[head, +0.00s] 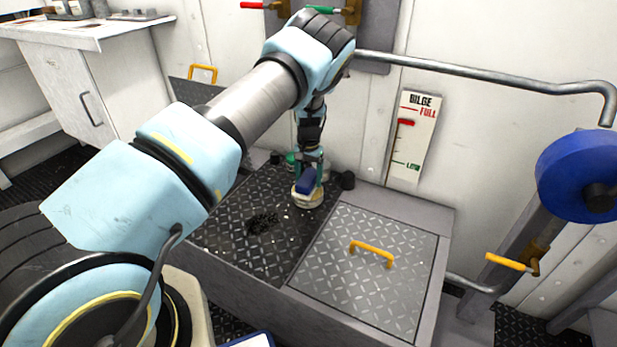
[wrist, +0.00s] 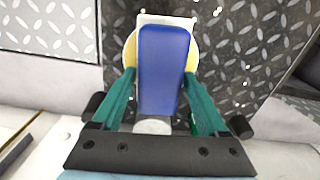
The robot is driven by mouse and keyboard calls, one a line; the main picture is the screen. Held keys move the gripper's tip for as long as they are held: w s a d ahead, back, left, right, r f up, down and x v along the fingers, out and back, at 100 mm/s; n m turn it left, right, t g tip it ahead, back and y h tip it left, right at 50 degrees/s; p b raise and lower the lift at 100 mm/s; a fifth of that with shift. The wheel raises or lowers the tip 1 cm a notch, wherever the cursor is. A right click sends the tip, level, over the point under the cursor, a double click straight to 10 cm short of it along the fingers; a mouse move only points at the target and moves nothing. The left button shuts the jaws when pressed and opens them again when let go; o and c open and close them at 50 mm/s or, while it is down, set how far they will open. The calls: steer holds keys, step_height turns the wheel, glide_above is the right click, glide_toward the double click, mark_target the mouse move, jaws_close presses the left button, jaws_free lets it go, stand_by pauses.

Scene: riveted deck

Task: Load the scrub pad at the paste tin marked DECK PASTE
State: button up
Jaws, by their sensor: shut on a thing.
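My gripper (head: 309,174) reaches down over the dark deck plate, its green fingers shut on the blue block of the scrub pad (head: 306,184). In the wrist view the blue scrub pad (wrist: 164,70) lies between both fingers, with a white edge showing at its far end. A round, pale tin (head: 308,201) stands directly below the pad. Its yellow contents (wrist: 130,50) show on both sides of the pad in the wrist view. The pad covers the tin's middle, and I cannot tell if they touch. No label is readable on the tin.
A steel hatch with a yellow handle (head: 371,253) lies right of the tin. A dark drain hole (head: 262,222) is in the plate to its left. Small dark cylinders (head: 347,180) stand by the wall. A pipe (head: 480,75) and a bilge gauge (head: 411,140) are on the wall.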

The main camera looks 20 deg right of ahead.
mark_target(309, 176)
steer(key=shift+f+b, duration=0.4)
steer(key=shift+f, duration=0.15)
stand_by(1.9)
steer(key=shift+r+p, duration=2.1)
steer(key=shift+r, duration=1.45)
